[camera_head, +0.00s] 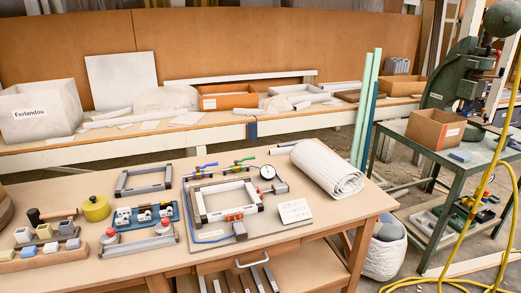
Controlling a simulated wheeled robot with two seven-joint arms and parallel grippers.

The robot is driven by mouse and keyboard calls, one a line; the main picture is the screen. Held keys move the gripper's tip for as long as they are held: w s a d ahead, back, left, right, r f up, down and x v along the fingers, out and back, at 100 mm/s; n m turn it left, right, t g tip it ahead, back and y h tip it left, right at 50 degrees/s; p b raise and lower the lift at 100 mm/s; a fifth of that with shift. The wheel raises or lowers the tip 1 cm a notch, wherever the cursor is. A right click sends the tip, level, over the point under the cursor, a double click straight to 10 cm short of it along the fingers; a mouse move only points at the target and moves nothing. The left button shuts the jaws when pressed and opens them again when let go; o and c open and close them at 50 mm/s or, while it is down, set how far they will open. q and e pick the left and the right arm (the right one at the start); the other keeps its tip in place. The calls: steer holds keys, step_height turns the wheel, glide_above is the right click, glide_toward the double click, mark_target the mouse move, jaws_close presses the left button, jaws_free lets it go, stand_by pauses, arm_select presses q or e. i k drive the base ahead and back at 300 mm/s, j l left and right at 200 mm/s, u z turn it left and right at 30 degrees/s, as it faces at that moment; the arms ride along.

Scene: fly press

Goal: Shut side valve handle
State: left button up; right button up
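A flat grey board (262,223) lies on the near wooden table and carries a pneumatic rig with a white square frame (200,205). At its back edge are valves with a blue lever handle (207,165) and a green lever handle (246,159). A round pressure gauge (267,172) stands beside them. A red part (234,216) sits at the front of the frame, near a grey block (240,230). I cannot tell which of these is the side valve handle, or whether any valve is open. Neither of my grippers is in view.
Left of the board are a blue tray (147,228) of fittings, a red-button station (140,248), a yellow-green round container (96,208) and several coloured blocks. A rolled white mat (328,170) lies right of the board. A fly press (450,75) stands at the right.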

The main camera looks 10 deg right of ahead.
mark_target(236, 162)
steer(key=i+l+z, duration=0.1)
steer(key=i+z, duration=0.2)
steer(key=i, duration=0.6)
